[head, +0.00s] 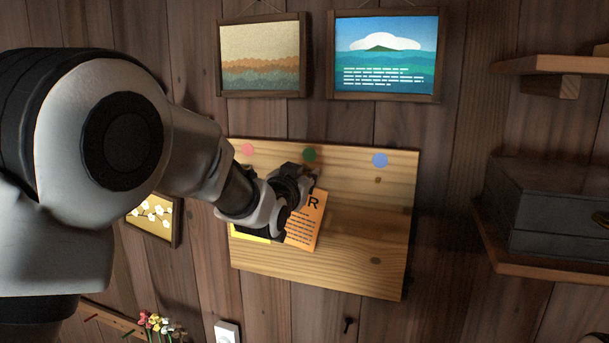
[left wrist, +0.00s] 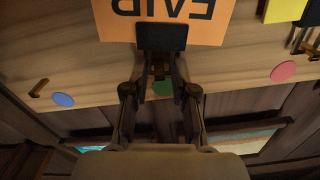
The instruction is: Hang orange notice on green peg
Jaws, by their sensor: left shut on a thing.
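The orange notice (head: 306,225), with black print, hangs upright from my left gripper (head: 298,183) in front of the wooden board (head: 355,275). In the left wrist view, the orange notice (left wrist: 205,25) appears upside down with a black clip (left wrist: 162,37) at its top edge. My left gripper (left wrist: 161,72) is shut on this clip. The green dot (head: 309,155) is just above the gripper; the green dot also shows between the fingers (left wrist: 162,89). The peg beneath it is hard to make out, so I cannot tell whether the clip touches it. My right gripper is not seen.
A yellow notice (head: 250,234) is partly hidden behind my left gripper. Pink (head: 248,150) and blue (head: 379,160) dots flank the green one; a bare peg (left wrist: 38,88) sits near blue. Framed pictures (head: 385,55) hang above; a shelf with a grey box (head: 555,210) is right.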

